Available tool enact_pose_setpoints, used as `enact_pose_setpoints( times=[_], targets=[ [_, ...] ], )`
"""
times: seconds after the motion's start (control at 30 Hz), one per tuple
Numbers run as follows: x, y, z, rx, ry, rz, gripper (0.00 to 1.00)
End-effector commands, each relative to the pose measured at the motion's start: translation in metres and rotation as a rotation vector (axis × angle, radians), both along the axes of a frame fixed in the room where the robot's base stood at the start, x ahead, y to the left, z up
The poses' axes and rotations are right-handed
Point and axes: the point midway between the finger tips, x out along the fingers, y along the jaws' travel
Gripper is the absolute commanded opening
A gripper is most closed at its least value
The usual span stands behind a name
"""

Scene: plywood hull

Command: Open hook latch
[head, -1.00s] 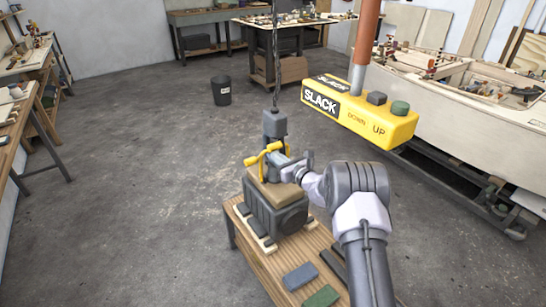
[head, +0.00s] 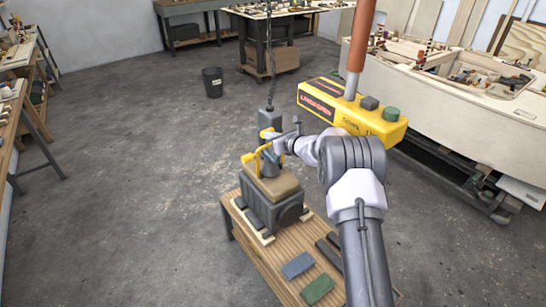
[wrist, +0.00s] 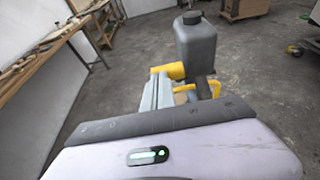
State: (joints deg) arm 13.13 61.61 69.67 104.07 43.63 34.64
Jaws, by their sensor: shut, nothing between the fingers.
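A grey hook block (head: 267,122) hangs on a chain above a dark grey machine (head: 272,210) with a tan top. It also shows in the wrist view (wrist: 196,42). A yellow latch piece (wrist: 167,71) sticks out sideways below the block in the wrist view. A yellow bail (head: 252,160) stands on the machine at the hook. My gripper (head: 278,141) is shut and empty, close against the latch side of the hook; it also shows in the wrist view (wrist: 155,93). The hook's lower part is partly hidden, so contact is hard to tell.
The machine sits on a wooden table (head: 262,262) with blue and green blocks. A boat hull (head: 440,105) stands at right. The floor at left is clear.

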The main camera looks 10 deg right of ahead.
Motion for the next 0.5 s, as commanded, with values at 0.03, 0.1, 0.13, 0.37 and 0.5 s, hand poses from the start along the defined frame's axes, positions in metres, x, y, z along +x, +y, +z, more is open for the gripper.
enact_pose_setpoints(
  times=[0.03, 0.1, 0.13, 0.37, 0.5],
  targets=[
    [0.002, 0.001, 0.003, 0.0, -0.001, 0.0, 0.0],
    [0.004, 0.001, 0.005, -0.001, -0.001, -0.001, 0.0],
    [0.004, 0.002, 0.006, 0.0, -0.001, 0.0, 0.0],
    [0.009, 0.004, 0.012, 0.0, -0.001, 0.0, 0.0],
    [0.01, 0.005, 0.014, 0.0, -0.001, 0.0, 0.0]
  ],
)
